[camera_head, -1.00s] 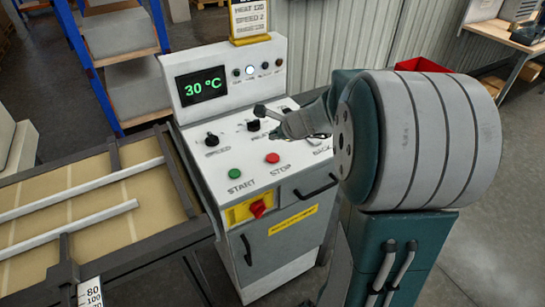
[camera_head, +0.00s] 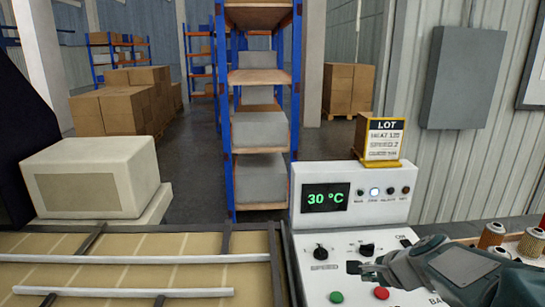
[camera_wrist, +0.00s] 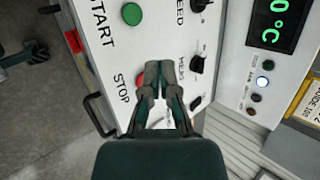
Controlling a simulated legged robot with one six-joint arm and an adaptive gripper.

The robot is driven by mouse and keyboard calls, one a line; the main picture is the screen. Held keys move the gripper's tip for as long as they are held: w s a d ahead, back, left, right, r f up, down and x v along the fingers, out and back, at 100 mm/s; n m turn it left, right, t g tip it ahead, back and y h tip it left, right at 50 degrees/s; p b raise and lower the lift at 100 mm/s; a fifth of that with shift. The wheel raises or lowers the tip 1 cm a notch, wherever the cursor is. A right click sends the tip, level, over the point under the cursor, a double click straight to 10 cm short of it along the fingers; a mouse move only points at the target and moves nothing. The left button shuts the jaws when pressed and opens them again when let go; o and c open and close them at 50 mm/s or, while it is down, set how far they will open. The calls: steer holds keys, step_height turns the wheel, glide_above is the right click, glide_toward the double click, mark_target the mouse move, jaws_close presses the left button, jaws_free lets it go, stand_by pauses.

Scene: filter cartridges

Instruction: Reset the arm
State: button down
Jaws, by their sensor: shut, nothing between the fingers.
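My gripper (camera_head: 370,268) is shut and empty over the control panel (camera_head: 312,275), reaching in from the right in the head view. In the wrist view my gripper (camera_wrist: 160,66) has its two fingertips together, partly covering the red STOP button (camera_wrist: 140,80). Contact with the panel cannot be told. The green START button (camera_wrist: 131,14) lies clear of the fingers. In the head view the red button (camera_head: 381,293) and green button (camera_head: 336,297) show below the gripper. The black speed knob (camera_head: 320,252) and another knob (camera_head: 367,249) stand beyond it. The display (camera_head: 326,198) reads 30 °C.
A conveyor bed (camera_head: 120,244) with white rails lies at left. A yellow LOT sign (camera_head: 383,138) stands on the panel's top. A blue-orange shelf rack (camera_head: 228,110) and stacked boxes (camera_head: 120,105) are behind. A side handle (camera_wrist: 97,116) sticks out from the cabinet.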

steer(key=s+a+r+n+g+h, duration=0.1)
steer(key=s+a+n, duration=0.2)
steer(key=s+n, duration=0.5)
steer(key=s+a+r+n+g+h, duration=0.1)
steer(key=s+a+n+h, duration=0.1)
steer(key=s+n, duration=0.7)
steer(key=s+a, duration=0.1)
steer(key=s, duration=0.2)
steer(key=shift+a+r, duration=0.4)
